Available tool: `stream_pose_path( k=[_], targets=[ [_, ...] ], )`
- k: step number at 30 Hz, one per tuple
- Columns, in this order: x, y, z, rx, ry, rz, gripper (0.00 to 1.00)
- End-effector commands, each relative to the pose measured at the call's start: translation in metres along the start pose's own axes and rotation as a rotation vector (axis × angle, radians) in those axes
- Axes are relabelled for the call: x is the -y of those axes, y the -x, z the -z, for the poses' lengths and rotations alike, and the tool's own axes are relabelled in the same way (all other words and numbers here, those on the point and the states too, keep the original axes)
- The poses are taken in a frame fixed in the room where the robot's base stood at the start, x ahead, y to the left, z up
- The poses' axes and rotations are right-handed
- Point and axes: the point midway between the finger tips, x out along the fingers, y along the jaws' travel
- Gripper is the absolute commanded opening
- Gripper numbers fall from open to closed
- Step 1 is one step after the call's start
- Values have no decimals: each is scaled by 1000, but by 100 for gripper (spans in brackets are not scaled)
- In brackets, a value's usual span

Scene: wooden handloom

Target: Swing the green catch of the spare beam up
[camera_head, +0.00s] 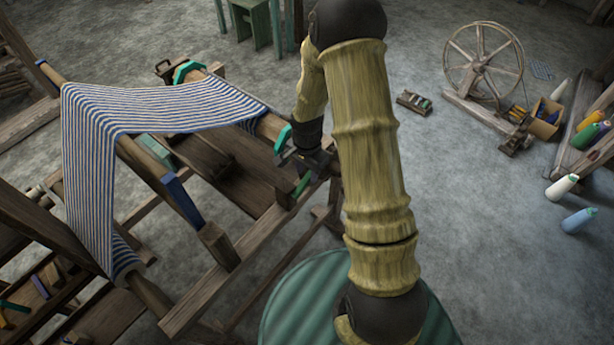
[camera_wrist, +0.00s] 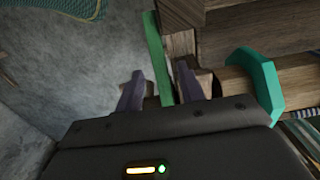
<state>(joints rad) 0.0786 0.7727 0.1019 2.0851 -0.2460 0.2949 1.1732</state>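The green catch (camera_wrist: 155,52) is a narrow flat green bar in the wrist view, lying against the wooden frame near the beam's end. It also shows in the head view (camera_head: 302,186) just below my gripper. My gripper (camera_wrist: 160,88) is open, with one finger on each side of the catch's near end; gaps show beside the bar, though any touch is hard to tell. In the head view my gripper (camera_head: 304,162) is at the loom's right side post. The spare beam (camera_wrist: 297,82) is a round wooden roller with a teal octagonal collar (camera_wrist: 262,86) right of my fingers.
Blue-and-white striped cloth (camera_head: 165,105) stretches over the loom to the left. A wooden side rail (camera_head: 235,262) runs below my gripper. A spinning wheel (camera_head: 483,62) and a cardboard box (camera_head: 545,118) stand far right. The grey floor between is mostly free.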

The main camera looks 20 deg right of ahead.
Motion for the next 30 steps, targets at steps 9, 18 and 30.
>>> stream_pose_path(
  k=[9, 18, 30],
  targets=[
    [0, -34, 0, 0, 1, 0, 38],
    [0, -36, 0, 0, 1, 1, 38],
    [0, -36, 0, 0, 0, 0, 0]
  ],
)
